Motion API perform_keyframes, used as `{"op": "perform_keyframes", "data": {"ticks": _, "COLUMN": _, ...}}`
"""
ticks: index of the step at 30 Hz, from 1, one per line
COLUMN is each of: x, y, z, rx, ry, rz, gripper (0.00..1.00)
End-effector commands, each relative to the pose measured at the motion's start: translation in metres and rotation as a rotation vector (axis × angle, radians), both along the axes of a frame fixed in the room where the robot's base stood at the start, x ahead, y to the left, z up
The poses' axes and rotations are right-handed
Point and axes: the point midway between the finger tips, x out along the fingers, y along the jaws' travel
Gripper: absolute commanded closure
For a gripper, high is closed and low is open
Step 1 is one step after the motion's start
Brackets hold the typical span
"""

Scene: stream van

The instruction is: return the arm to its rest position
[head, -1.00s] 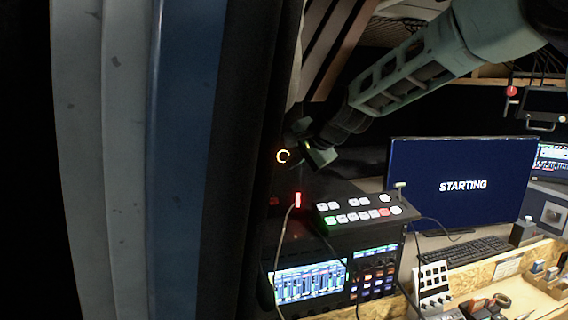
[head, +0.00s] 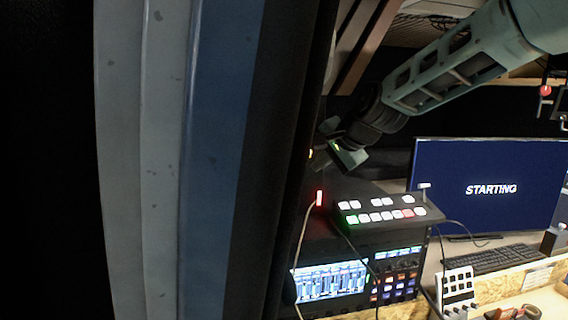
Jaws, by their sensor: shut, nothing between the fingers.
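My arm, pale green, reaches in from the upper right of the head view and bends down toward the middle. My gripper (head: 338,150) is at its end, beside the dark edge of the tall panels. It is partly hidden by that edge and small in the view. It appears shut and holds nothing visible. It is above and to the left of the switcher panel (head: 385,212) with lit buttons, apart from it.
Tall grey and blue panels (head: 215,130) fill the left side. A monitor (head: 480,190) reading STARTING stands at right, with a keyboard (head: 490,258) before it. A rack with lit screens (head: 330,280) sits below the switcher. A red-lit plug (head: 319,198) with a cable is nearby.

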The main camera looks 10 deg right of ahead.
Motion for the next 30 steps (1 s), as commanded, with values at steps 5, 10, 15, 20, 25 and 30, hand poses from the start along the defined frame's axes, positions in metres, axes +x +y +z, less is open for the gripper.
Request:
{"op": "perform_keyframes", "data": {"ticks": 5, "x": -0.052, "y": -0.023, "z": -0.054, "rx": -0.232, "ry": 0.074, "rz": 0.143, "gripper": 1.0}}
{"op": "perform_keyframes", "data": {"ticks": 10, "x": -0.127, "y": -0.06, "z": -0.11, "rx": -0.489, "ry": 0.181, "rz": 0.363, "gripper": 1.0}}
{"op": "perform_keyframes", "data": {"ticks": 15, "x": -0.186, "y": -0.085, "z": -0.143, "rx": -0.63, "ry": 0.263, "rz": 0.54, "gripper": 1.0}}
{"op": "perform_keyframes", "data": {"ticks": 20, "x": -0.233, "y": -0.101, "z": -0.164, "rx": -0.706, "ry": 0.321, "rz": 0.679, "gripper": 1.0}}
{"op": "perform_keyframes", "data": {"ticks": 25, "x": -0.272, "y": -0.102, "z": -0.184, "rx": -0.756, "ry": 0.357, "rz": 0.827, "gripper": 1.0}}
{"op": "perform_keyframes", "data": {"ticks": 30, "x": -0.287, "y": -0.05, "z": -0.196, "rx": -0.763, "ry": 0.335, "rz": 0.983, "gripper": 1.0}}
